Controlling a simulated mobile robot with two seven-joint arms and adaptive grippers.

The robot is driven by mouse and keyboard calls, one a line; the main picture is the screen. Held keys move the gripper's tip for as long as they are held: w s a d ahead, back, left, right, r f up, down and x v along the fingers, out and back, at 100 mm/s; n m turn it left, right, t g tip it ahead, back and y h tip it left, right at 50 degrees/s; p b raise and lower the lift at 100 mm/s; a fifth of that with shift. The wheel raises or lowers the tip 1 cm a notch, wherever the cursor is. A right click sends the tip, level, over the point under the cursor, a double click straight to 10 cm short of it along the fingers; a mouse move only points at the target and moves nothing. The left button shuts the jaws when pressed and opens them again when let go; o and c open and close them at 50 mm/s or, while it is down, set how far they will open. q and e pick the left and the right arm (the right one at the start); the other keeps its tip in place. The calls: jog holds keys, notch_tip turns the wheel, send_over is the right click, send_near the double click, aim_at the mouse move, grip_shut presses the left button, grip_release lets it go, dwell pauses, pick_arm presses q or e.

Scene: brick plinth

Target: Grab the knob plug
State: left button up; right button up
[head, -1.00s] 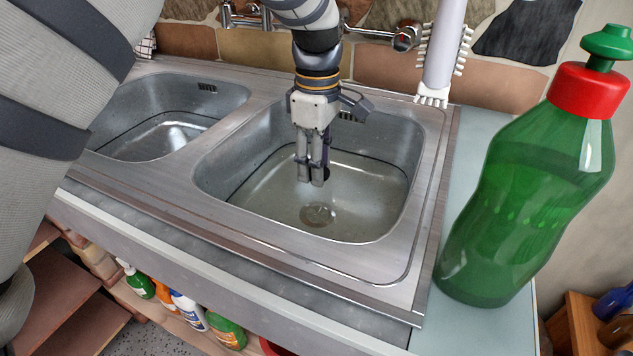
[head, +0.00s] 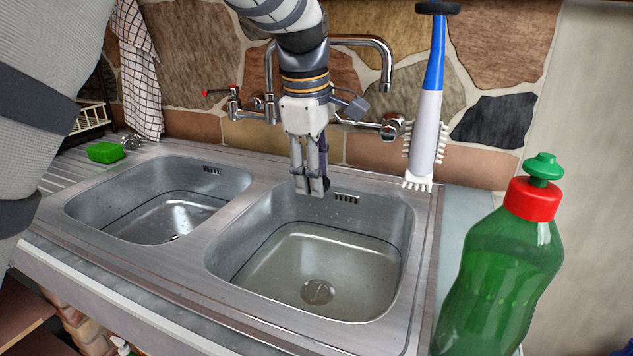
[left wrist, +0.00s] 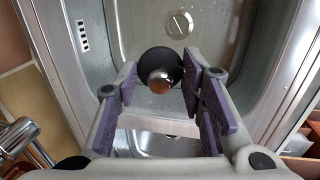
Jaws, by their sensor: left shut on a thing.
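The knob plug (left wrist: 160,61), a black round disc with a shiny metal knob, is between the finger pads of my left gripper (left wrist: 160,82) in the left wrist view. My left gripper is shut on it. In the head view my left gripper (head: 310,190) points down over the back part of the right sink basin (head: 240,262). The plug is mostly hidden by the fingers there. The round drain (head: 317,292) in the basin floor is uncovered, below and apart from the gripper. My right gripper is not in view.
A green bottle (head: 500,270) with a red cap stands right of the sink. A brush (head: 428,120) stands upright behind the basin. The faucet (head: 387,70) is at the back wall. A left basin (head: 150,215) and green sponge (head: 105,152) lie to the left.

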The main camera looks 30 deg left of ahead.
pick_arm(q)
jog(key=shift+r, duration=0.65)
jog(key=shift+r, duration=1.65)
